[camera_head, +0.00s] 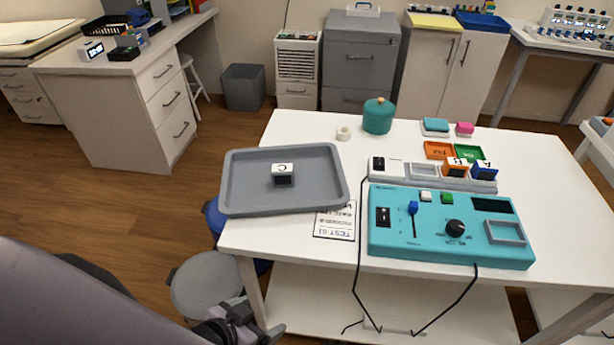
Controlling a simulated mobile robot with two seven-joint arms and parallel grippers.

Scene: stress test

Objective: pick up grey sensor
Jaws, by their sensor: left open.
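The grey sensor (283,175), a small dark grey block with a white top lettered C, sits in the grey tray (240,203) on the left end of the white table. An orange sensor lettered B (456,168) and a blue sensor lettered A (484,170) sit in a pale rack behind the teal test box. My left gripper (262,322) is open and empty at the bottom edge, in front of and below the table edge, well apart from the tray. My right gripper is out of view.
The teal test box (385,243) with knob and switches fills the table's front middle; its black cables hang over the edge. A printed sheet (335,222) lies partly beside the tray. A teal pot (378,116) stands behind. A grey stool (205,285) is near my left gripper.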

